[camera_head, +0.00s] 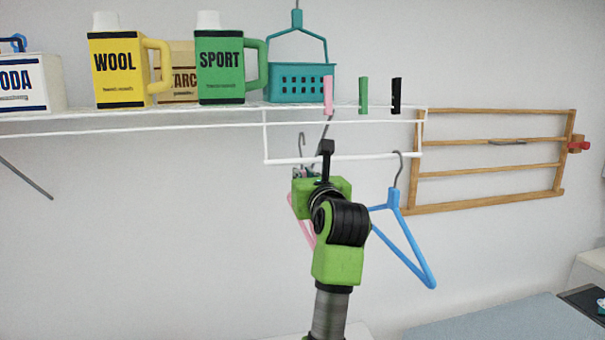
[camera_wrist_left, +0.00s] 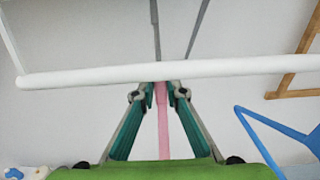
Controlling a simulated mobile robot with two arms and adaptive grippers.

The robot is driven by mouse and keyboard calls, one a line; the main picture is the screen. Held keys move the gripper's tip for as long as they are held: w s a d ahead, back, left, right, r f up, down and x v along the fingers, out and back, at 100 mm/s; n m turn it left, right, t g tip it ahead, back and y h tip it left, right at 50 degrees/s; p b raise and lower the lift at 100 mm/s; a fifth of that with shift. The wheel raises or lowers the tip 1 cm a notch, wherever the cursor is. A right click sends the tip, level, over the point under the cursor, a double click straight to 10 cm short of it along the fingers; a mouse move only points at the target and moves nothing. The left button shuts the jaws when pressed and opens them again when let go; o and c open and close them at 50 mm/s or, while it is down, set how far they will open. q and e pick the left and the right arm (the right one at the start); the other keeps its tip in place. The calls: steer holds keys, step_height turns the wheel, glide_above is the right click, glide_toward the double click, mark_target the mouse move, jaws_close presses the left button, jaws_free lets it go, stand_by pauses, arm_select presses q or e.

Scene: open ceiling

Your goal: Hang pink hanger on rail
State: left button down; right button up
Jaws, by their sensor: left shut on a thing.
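The pink hanger (camera_head: 303,222) is mostly hidden behind my arm in the head view. My left gripper (camera_head: 302,173) is shut on its neck, just below the white rail (camera_head: 378,157). In the left wrist view the gripper (camera_wrist_left: 160,95) has both fingers around the pink neck (camera_wrist_left: 162,120). The rail (camera_wrist_left: 90,76) crosses in front of the fingertips there, and a grey hook-like rod (camera_wrist_left: 155,30) rises beyond it. I cannot tell whether the hook rests on the rail. My right gripper is not in view.
A blue hanger (camera_head: 391,200) hangs on the rail to the right. Pink, green and black clips (camera_head: 363,95) sit on the shelf edge above. Bottles (camera_head: 219,66) and a teal basket (camera_head: 301,82) stand on the shelf. A wooden rack (camera_head: 490,173) is on the wall at right.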

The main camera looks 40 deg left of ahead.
arm_select(q)
steer(key=shift+v, duration=3.85)
steer(key=shift+s+d+f+b, duration=0.1)
steer(key=shift+f+b, duration=0.5)
steer(key=shift+f, duration=0.1)
steer(key=shift+f+b, duration=0.55)
steer(key=shift+f, duration=0.15)
